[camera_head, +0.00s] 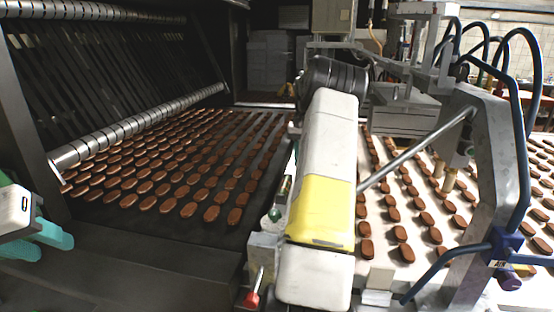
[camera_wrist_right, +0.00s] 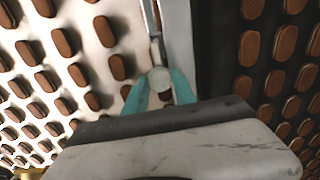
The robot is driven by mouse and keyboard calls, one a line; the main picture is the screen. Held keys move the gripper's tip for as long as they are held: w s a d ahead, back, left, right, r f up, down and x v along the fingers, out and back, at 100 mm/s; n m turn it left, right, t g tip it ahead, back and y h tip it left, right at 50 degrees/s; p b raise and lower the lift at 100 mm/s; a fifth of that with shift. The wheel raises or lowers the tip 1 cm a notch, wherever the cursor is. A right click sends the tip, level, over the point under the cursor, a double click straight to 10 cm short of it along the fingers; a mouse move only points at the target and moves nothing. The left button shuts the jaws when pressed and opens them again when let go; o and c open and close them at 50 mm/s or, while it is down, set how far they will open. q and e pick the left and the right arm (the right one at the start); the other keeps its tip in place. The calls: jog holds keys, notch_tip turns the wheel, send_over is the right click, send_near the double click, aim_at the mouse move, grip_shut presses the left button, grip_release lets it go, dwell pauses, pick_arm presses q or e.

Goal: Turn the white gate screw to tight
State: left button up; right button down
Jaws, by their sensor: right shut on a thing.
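The white gate screw (camera_wrist_right: 160,78) shows in the right wrist view as a small pale round head beside a grey metal rail. My right gripper (camera_wrist_right: 165,83) has its two teal fingers on either side of the screw and is shut on it.
A dark conveyor (camera_head: 130,218) with rows of brown biscuits lies left of my right arm. A pale conveyor (camera_head: 385,268) with more biscuits lies to the right. A grey metal bracket (camera_head: 495,165) with blue hoses stands at the right. A red knob (camera_head: 252,300) sits low in the middle.

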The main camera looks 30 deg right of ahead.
jog(key=shift+m, duration=1.2)
jog(key=c, duration=1)
grip_release()
jog(key=shift+r, duration=3.95)
